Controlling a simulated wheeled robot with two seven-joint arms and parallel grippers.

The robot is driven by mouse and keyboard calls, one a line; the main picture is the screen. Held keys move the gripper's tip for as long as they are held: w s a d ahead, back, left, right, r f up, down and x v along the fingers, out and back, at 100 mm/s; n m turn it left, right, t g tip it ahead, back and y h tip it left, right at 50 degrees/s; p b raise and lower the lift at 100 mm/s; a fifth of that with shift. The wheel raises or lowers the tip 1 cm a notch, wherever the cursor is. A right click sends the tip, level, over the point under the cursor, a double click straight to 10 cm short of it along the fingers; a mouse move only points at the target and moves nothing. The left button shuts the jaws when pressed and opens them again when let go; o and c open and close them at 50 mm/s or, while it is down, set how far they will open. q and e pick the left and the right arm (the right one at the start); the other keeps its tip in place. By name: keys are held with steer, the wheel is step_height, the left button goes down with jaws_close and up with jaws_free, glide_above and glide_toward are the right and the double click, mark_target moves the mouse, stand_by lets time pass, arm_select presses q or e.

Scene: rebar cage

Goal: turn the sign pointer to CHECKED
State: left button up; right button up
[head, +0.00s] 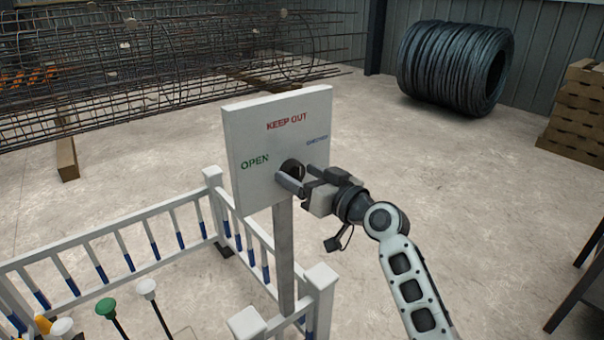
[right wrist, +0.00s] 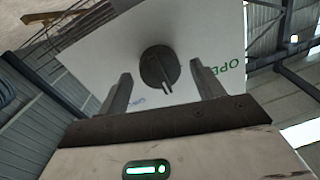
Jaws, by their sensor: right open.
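The sign (head: 262,135) is a white board on a grey post. It has red KEEP OUT at the top, green OPEN at the left and small blue CHECKED at the right. Its dark round pointer dial (head: 291,168) is low on the face, partly hidden by my right gripper (head: 300,181). In the right wrist view the dial (right wrist: 153,66) has a narrow bar extending down the picture; I cannot tell surely which word it points to. My right gripper (right wrist: 160,92) is open, fingers on either side of the dial's bar with gaps visible. My left gripper is out of view.
A white railing (head: 150,232) with blue-marked bars surrounds the post's foot. Several capped rods, one green-topped (head: 106,307), stand at lower left. A rebar cage (head: 150,60), wire coil (head: 455,68) and stacked blocks (head: 575,110) are behind.

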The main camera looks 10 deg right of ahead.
steer(key=shift+w+a, duration=0.1)
steer(key=c, duration=1)
steer(key=shift+m, duration=0.4)
steer(key=m, duration=0.5)
steer(key=shift+m+t+p, duration=0.3)
steer(key=shift+m, duration=0.1)
steer(key=m, duration=0.3)
steer(key=m+p, duration=0.1)
steer(key=m, duration=0.1)
steer(key=shift+f+m+t, duration=0.2)
steer(key=shift+m+t, duration=0.1)
steer(key=shift+m, duration=0.1)
